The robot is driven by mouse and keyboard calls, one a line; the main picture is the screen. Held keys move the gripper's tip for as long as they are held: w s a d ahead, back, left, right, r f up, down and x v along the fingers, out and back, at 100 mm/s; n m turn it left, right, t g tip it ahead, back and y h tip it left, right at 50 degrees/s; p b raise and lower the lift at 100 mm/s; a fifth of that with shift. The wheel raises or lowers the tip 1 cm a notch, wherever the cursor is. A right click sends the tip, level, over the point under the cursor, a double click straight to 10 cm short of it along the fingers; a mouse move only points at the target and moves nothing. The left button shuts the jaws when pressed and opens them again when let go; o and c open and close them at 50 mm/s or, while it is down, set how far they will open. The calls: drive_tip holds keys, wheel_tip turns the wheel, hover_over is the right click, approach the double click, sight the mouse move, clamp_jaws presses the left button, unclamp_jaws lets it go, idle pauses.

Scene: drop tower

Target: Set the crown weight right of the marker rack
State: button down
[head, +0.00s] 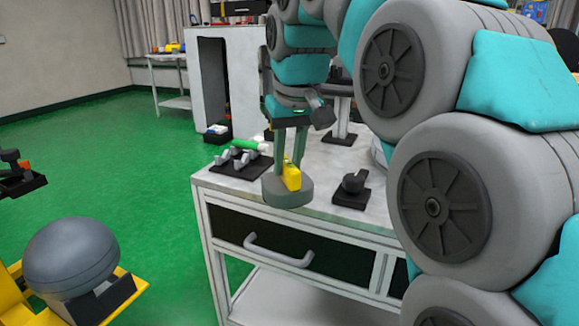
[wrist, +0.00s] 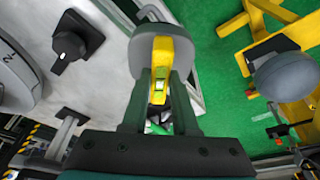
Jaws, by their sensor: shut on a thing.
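The crown weight is a thick grey disc (head: 287,192) with a yellow block on top; it also shows in the wrist view (wrist: 140,62). My gripper (head: 290,160) is above it, its fingers shut on the yellow block; the fingers also show in the wrist view (wrist: 160,95). The weight looks upright near the table's front edge, right of the rack; I cannot tell if it touches the top. What looks like the marker rack is a black base (head: 238,171) with grey cradles and a green-and-white marker (head: 248,146). It stands at the table's left end.
A black knob on a square base (head: 351,190) stands close right of the weight, with a small gap. The white table (head: 325,170) has a drawer handle (head: 278,251) in front. A grey dome (head: 72,256) on a yellow stand is at lower left. Green floor lies between.

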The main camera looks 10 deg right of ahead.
drive_tip(key=w+d, duration=0.2)
drive_tip(key=w, duration=0.5)
drive_tip(key=w+d+f+p, duration=0.1)
drive_tip(key=w+d, duration=0.1)
drive_tip(key=w, duration=0.5)
drive_tip(key=shift+d+p, duration=0.3)
drive_tip(key=shift+d, duration=0.1)
drive_tip(key=shift+f, duration=0.25)
drive_tip(key=shift+f, duration=1.6)
drive_tip(key=shift+f, duration=0.1)
drive_tip(key=c, duration=0.7)
unclamp_jaws()
drive_tip(key=shift+f, duration=0.1)
